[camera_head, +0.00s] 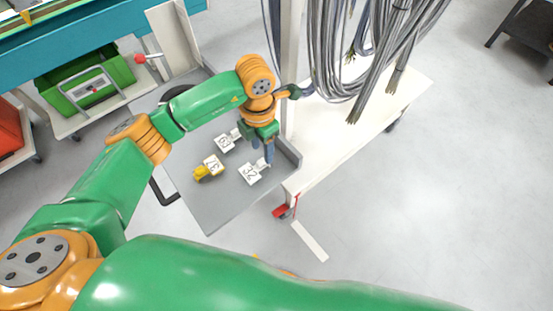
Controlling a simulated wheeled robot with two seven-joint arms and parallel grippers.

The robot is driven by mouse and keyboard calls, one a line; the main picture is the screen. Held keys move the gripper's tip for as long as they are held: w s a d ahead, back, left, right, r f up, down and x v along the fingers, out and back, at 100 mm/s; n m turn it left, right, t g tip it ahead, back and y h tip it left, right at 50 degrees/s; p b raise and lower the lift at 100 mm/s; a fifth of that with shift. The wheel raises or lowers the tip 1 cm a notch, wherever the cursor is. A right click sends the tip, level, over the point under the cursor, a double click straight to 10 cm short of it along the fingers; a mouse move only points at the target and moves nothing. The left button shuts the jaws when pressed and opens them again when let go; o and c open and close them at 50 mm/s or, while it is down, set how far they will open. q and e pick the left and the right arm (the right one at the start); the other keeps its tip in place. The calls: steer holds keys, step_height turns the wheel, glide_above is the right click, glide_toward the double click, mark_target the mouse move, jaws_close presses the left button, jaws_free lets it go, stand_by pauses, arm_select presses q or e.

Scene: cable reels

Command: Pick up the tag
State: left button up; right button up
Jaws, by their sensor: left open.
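Three white tags with black numbers lie on a grey tray (210,215). One tag (250,173), which seems to read 32, is nearest my left gripper (264,156). A second tag (225,142) lies further back, and a third tag (213,165) lies beside a yellow piece (201,174). My left gripper points down over the right part of the tray, close above the 32 tag. It is open, with nothing seen between its fingers; whether it touches the tag cannot be told. My right gripper is not in view.
A white cart (345,150) with a post (291,60) and hanging grey cables (365,65) stands right of the tray. A green crate (85,85) sits on a shelf at upper left. A dark table (525,30) is at upper right. Floor at lower right is clear.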

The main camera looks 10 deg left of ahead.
mark_target(260, 161)
arm_select(q)
steer(key=f, duration=0.1)
steer(key=s+a+f+p, duration=0.1)
steer(key=shift+f+p, duration=0.3)
step_height(260, 161, down, 3)
steer(key=shift+w+f, duration=0.1)
steer(key=shift+w, duration=0.05)
steer(key=shift+w+d+f, duration=0.1)
steer(key=shift+d+f, duration=0.05)
steer(key=shift+d, duration=0.05)
steer(key=shift+a, duration=0.1)
jaws_close()
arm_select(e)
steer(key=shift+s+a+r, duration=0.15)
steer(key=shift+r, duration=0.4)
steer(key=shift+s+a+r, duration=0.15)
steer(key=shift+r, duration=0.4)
